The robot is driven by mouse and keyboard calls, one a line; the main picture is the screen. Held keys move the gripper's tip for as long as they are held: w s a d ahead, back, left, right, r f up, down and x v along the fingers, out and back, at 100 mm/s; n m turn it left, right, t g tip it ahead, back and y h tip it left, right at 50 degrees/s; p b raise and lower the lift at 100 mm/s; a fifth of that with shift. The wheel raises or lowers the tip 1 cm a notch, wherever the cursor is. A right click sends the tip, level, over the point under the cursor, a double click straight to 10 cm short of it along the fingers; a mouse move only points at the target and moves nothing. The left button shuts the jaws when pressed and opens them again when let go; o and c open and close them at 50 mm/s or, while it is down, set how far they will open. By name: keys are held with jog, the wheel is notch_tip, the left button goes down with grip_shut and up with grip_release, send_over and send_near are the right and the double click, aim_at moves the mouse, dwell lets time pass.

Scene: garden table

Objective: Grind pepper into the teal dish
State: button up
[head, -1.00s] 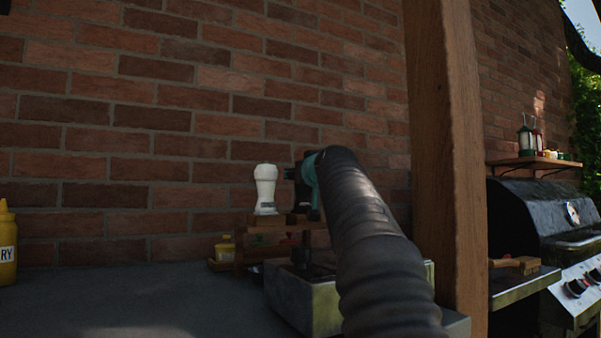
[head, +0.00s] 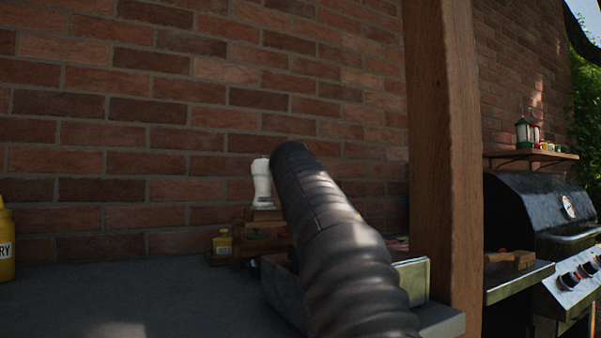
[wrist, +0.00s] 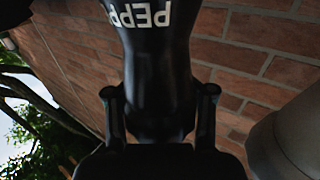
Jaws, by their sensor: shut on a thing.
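A black pepper mill (wrist: 160,55) with white lettering "PEPP" fills the middle of the wrist view; the lettering appears upside down there. My gripper (wrist: 160,112) is shut on its narrower part, one finger on each side. In the head view my own arm hides the gripper and the mill. The teal dish cannot be made out in either current view.
A white mill-shaped thing (head: 262,185) stands on a small wooden rack (head: 265,215), close beside my arm. A yellow jar (head: 222,243), a yellow bottle (head: 6,245) and a grey box (head: 412,280) share the tabletop (head: 150,290). A wooden post (head: 440,170) rises right.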

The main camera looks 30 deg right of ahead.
jog(key=shift+d+f+m+g+h+b, duration=0.1)
jog(key=shift+f+m+g+h+b, duration=0.2)
jog(key=shift+m+g+h+b, duration=0.7)
jog(key=shift+s+d+r+m+h, duration=0.1)
jog(key=shift+m+h, duration=0.2)
jog(key=shift+h, duration=0.3)
jog(key=o, duration=1.1)
jog(key=shift+r, duration=0.1)
jog(key=shift+s, duration=0.1)
jog(key=v, duration=0.8)
jog(key=shift+r, duration=0.1)
